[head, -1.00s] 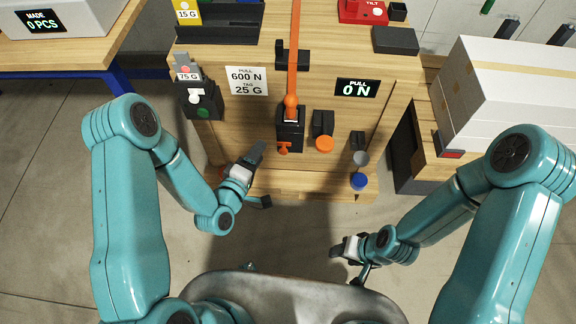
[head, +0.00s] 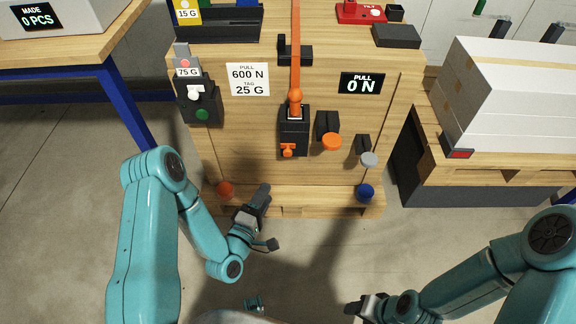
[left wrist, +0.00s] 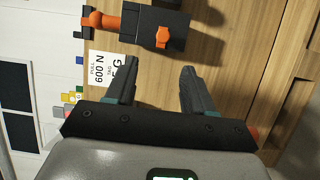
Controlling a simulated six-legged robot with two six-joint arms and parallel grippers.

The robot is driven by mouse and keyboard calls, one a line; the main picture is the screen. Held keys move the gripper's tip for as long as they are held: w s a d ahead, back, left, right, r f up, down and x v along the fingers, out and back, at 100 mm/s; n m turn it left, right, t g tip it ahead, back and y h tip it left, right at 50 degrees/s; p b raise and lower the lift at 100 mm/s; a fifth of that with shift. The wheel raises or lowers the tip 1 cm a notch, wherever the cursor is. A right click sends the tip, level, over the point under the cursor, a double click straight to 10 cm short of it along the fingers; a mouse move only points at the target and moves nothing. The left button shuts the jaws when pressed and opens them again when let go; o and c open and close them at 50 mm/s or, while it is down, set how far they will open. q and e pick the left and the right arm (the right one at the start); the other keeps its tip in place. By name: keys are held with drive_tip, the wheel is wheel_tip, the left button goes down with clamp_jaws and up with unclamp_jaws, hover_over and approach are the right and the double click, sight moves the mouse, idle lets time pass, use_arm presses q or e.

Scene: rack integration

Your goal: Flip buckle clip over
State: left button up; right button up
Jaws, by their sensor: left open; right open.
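An orange strap (head: 296,45) runs down the front of the wooden bench to a black buckle block (head: 293,137) with an orange knob (head: 295,97) above it and a small orange clip (head: 288,150) on its face. The clip also shows in the left wrist view (left wrist: 162,37), beyond the fingertips. My left gripper (head: 268,217) is open and empty, below and left of the block, clear of it. Its two spread fingers show in the left wrist view (left wrist: 157,66). My right gripper (head: 360,305) is open, low at the bottom edge, far from the block.
An orange disc (head: 331,142), a grey disc (head: 369,159) and a blue disc (head: 365,192) stick out right of the block. A black box with a green button (head: 201,113) is at left. White boxes (head: 510,100) stand on a pallet at right. Floor before the bench is clear.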

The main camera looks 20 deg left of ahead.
use_arm(q)
drive_tip(key=b, duration=0.2)
approach(287, 155)
drive_tip(key=w, duration=0.6)
drive_tip(key=w+d, duration=0.1)
drive_tip(key=w, duration=0.2)
drive_tip(key=shift+c, duration=0.3)
